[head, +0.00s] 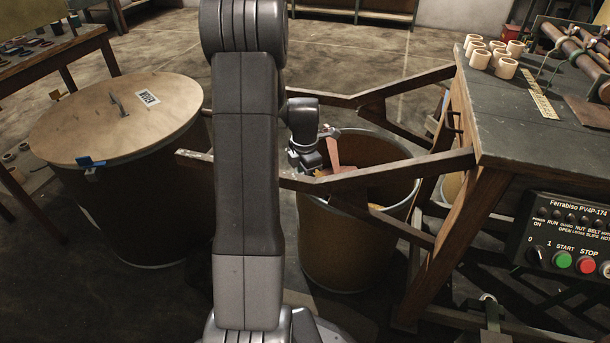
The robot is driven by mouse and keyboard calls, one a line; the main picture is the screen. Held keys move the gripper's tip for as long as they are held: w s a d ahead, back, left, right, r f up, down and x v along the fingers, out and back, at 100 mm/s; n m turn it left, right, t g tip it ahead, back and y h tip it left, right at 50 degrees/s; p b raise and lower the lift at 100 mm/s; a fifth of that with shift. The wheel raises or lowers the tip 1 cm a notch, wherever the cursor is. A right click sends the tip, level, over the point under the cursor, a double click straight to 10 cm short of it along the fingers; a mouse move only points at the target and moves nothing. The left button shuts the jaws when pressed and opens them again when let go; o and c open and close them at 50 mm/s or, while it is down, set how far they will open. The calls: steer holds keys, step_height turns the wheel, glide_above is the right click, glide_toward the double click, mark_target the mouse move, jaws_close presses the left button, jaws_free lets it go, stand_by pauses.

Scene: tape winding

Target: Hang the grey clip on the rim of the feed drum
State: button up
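An open brown drum (345,260) with a grey rim stands in the middle, beneath a wooden frame; no readable label shows which drum is the feed drum. My gripper (311,166) is small in the head view, at the left side of this drum's opening, just above the frame's near bar. My arm and the bar partly hide the drum and the fingertips, so I cannot tell whether the gripper is open or what it holds. An orange-red piece (335,153) shows right beside it. I cannot clearly make out a grey clip.
A lidded drum (125,215) at left bears a blue clip (88,162) on its edge. Wooden arms (330,181) reach from the right bench (530,145) around the open drum. A control box (570,235) hangs at right.

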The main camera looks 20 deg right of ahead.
steer(key=shift+s+a+f, duration=0.1)
steer(key=shift+s+f, duration=0.05)
steer(key=shift+f, duration=0.35)
steer(key=o, duration=1)
steer(key=shift+f, duration=0.15)
steer(key=r+p, duration=0.1)
steer(key=r, duration=0.4)
steer(key=r+p, duration=0.2)
steer(key=r, duration=0.3)
steer(key=r+p, duration=0.2)
steer(key=r, duration=0.3)
steer(key=shift+w, duration=0.3)
step_height(320, 180, down, 14)
steer(key=b, duration=0.4)
steer(key=shift+s+b, duration=0.15)
steer(key=shift+b, duration=0.25)
